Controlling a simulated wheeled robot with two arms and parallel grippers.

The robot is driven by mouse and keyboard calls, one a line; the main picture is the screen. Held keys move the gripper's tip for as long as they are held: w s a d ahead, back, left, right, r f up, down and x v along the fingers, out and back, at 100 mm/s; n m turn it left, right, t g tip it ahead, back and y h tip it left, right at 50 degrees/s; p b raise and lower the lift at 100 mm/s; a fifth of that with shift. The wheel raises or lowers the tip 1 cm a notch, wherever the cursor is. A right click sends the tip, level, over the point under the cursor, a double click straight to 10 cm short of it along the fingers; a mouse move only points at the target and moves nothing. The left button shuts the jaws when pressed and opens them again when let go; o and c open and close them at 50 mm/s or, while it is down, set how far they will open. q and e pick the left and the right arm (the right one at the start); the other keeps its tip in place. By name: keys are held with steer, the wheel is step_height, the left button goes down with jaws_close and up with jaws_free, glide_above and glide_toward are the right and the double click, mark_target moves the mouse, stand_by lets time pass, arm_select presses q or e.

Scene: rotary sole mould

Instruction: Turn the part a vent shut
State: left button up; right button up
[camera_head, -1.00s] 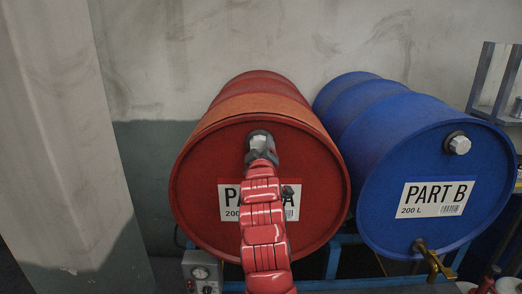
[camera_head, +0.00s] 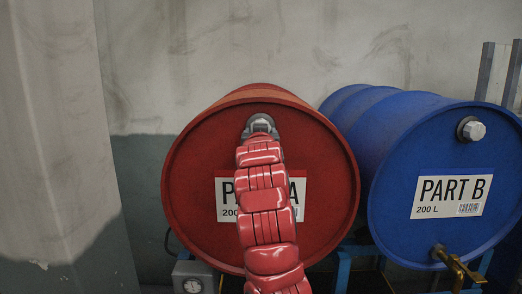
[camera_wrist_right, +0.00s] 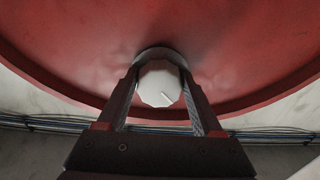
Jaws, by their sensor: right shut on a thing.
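The part A drum (camera_head: 325,165) is red and lies on its side, its round end facing me. Its vent (camera_head: 260,125) is a pale faceted cap in a dark collar near the top of that end. My right gripper (camera_head: 260,130) is at the vent, and its red arm covers part of the label. In the right wrist view the vent cap (camera_wrist_right: 159,84) sits between the two fingers of the gripper (camera_wrist_right: 160,95), which is shut on it. A short dark line marks the cap's face. My left gripper is in neither view.
A blue part B drum (camera_head: 390,170) lies to the right, with its own pale cap (camera_head: 472,131) and a brass tap (camera_head: 457,264). A grey box with a gauge (camera_head: 193,280) is below left. A concrete wall (camera_head: 240,45) stands behind.

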steer(key=m+b, duration=0.2)
steer(key=shift+f+m, duration=0.15)
steer(key=shift+m, duration=0.25)
steer(key=shift+a+m+b, duration=0.15)
steer(key=shift+m+b, duration=0.45)
steer(key=shift+m, duration=0.3)
steer(key=m, duration=0.1)
steer(key=m+b, duration=0.1)
steer(key=m, duration=0.2)
steer(key=shift+r+b, duration=0.25)
steer(key=shift+b, duration=0.05)
steer(key=shift+m, duration=0.3)
steer(key=o, duration=1.4)
steer(key=shift+c, duration=0.2)
steer(key=s+b, duration=0.5)
steer(key=s, duration=1.2)
steer(key=shift+s, duration=0.2)
